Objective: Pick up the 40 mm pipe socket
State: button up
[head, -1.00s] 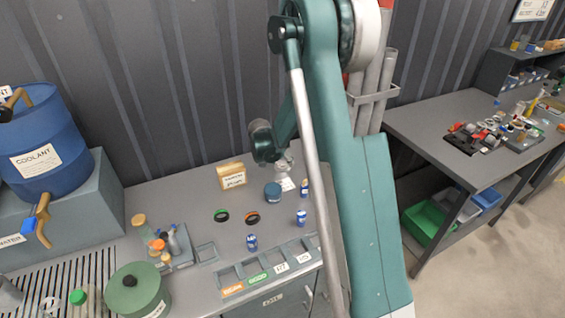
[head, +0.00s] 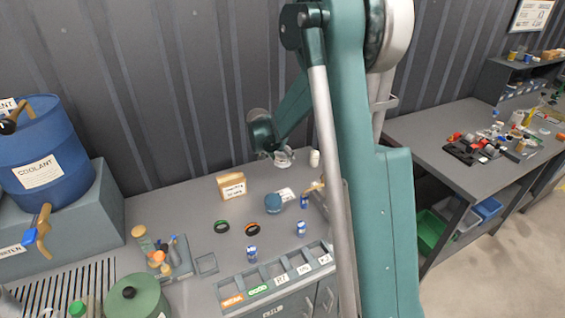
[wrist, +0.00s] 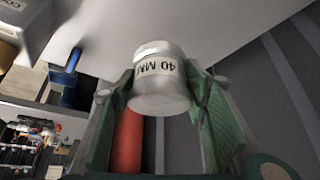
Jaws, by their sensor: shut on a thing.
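The 40 mm pipe socket (wrist: 160,92) is a short pale grey cylinder with a white label reading "40 MM" upside down in the wrist view. My gripper (wrist: 163,93) is shut on it, with one green-padded finger on each side. The label faces the camera between the fingers. In the head view my own arm stands in front of the right part of the bench, and I cannot make out the gripper's fingers or surely tell the socket there.
A coolant drum (head: 38,150) stands left; another workbench (head: 440,150) is right.

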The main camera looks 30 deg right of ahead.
jog(key=shift+r, duration=0.7)
